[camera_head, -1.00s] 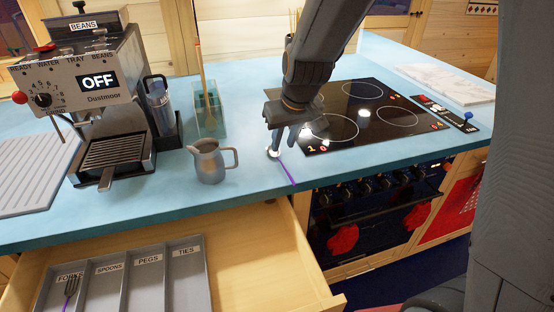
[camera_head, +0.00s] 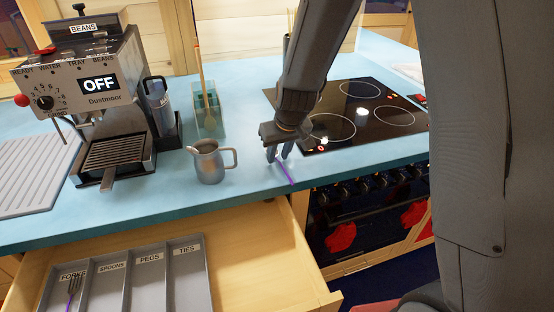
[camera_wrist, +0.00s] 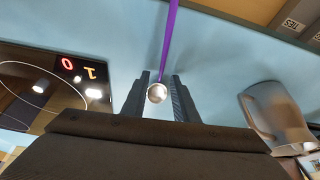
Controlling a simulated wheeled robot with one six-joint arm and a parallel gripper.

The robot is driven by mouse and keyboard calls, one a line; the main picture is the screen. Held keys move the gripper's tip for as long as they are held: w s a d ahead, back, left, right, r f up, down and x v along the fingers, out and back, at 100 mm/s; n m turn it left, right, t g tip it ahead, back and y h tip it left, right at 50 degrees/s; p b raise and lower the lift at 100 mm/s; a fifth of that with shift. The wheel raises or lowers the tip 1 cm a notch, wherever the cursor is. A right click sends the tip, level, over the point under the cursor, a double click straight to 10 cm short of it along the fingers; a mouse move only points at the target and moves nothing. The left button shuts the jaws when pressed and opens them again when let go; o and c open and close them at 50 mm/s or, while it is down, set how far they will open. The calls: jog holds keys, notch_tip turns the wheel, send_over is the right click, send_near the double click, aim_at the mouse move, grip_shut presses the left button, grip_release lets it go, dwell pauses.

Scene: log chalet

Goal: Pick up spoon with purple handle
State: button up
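The spoon with the purple handle lies on the blue counter near its front edge. In the head view its thin purple handle (camera_head: 287,175) points toward the front edge, and its bowl is hidden by my gripper (camera_head: 279,157). In the wrist view the shiny round bowl (camera_wrist: 157,93) shows between the two fingers of my gripper (camera_wrist: 160,76), and the purple handle (camera_wrist: 170,40) runs away past the fingertips. The fingers are apart, with a gap at least on the right of the bowl. My gripper is low over the counter; whether it touches the spoon I cannot tell.
A grey metal jug (camera_head: 208,164) stands left of my gripper. The black hob (camera_head: 345,135) lies just right and behind. A coffee machine (camera_head: 95,110) stands at the left. An open drawer below holds a grey divided tray (camera_head: 178,293) with a fork (camera_head: 73,290).

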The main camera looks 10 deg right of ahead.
jog(key=shift+c, duration=0.6)
grip_shut()
jog(key=shift+r, duration=0.15)
